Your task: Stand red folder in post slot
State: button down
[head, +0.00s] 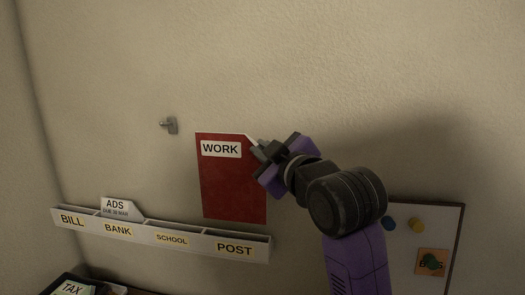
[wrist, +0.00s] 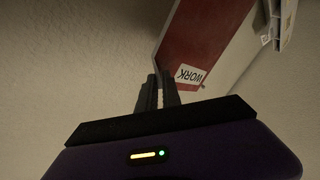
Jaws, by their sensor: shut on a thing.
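The red folder (head: 232,185) with a white WORK label is upright in the head view, in front of the wall. My gripper (head: 262,150) is shut on its upper right edge. In the wrist view, the fingers (wrist: 158,93) pinch the folder (wrist: 210,35) near the label, which reads upside down. The post slot (head: 236,249) is the right end compartment of a pale wall rack, labelled POST. The folder's bottom edge shows just above this slot's opening; I cannot tell its exact depth from the wall.
The rack also has BILL (head: 72,220), BANK (head: 118,230) and SCHOOL (head: 172,240) compartments. An ADS card (head: 116,207) stands in it. A wall hook (head: 169,125) is left of the folder. A pinboard (head: 400,250) hangs at right. A TAX item (head: 74,289) lies below left.

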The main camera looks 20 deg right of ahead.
aim_at(256, 190)
jog(key=shift+f+b, duration=1.3)
jog(key=shift+f, duration=0.85)
jog(key=shift+p, duration=0.5)
jog(key=shift+f, duration=0.15)
dwell(0.5)
jog(key=shift+f+b, duration=2.1)
jog(key=shift+f, duration=1)
jog(key=c, duration=1.5)
grip_release()
jog(key=shift+o, duration=0.2)
